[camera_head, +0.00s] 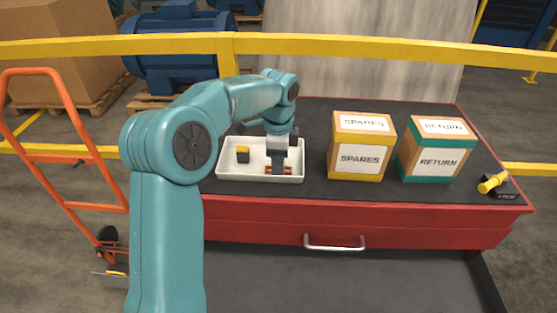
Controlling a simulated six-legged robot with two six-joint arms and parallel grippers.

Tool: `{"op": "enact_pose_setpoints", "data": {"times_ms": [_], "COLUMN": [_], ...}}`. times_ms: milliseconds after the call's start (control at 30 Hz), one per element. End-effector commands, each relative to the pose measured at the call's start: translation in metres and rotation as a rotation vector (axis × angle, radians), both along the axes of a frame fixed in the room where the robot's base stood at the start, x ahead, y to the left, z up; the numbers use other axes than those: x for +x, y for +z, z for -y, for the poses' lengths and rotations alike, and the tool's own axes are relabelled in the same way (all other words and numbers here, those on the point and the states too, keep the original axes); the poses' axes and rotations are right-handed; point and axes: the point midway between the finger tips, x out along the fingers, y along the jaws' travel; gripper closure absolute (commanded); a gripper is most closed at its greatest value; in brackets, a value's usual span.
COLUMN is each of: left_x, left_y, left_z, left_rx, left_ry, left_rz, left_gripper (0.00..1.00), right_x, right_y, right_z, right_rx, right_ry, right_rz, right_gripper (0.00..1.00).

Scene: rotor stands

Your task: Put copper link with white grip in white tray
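The white tray (231,176) sits on the dark top of the red cabinet, left of the boxes. My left arm reaches over it, and my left gripper (278,170) points down into its right part. A copper-coloured link (288,171) lies low in the tray at the fingertips, showing on both sides of the dark finger. The finger hides its middle, so I cannot see a white grip or whether the fingers are closed on it. A small yellow-topped dark piece (242,153) stands in the tray's left part. My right gripper is not in view.
A yellow-edged SPARES box (360,160) and a green-edged RETURN box (437,163) stand right of the tray. A yellow-handled item (491,183) lies at the far right. A yellow rail (400,52) runs behind. An orange hand truck (63,157) stands at left.

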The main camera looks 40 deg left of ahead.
Motion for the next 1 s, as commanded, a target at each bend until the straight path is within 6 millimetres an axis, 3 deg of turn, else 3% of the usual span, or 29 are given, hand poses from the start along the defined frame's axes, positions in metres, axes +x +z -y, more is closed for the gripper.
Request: {"op": "enact_pose_setpoints", "data": {"times_ms": [167, 600, 800, 1000], "left_x": [0.001, 0.001, 0.0, 0.0], "left_y": [0.011, 0.106, 0.124, 0.125], "left_z": [0.0, 0.0, 0.0, 0.0], "left_rx": [0.002, 0.001, 0.0, 0.0], "left_ry": [0.0, 0.0, 0.0, 0.0], "left_rz": [0.004, 0.003, 0.0, 0.0], "left_gripper": [0.5, 0.5, 0.5, 0.5], "right_x": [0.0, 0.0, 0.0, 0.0], "right_y": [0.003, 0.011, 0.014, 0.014], "right_z": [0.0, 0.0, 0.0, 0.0], "right_rx": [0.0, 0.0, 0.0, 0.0], "right_ry": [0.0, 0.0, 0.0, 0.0], "right_rz": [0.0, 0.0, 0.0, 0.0], "right_gripper": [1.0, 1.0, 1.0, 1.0]}}
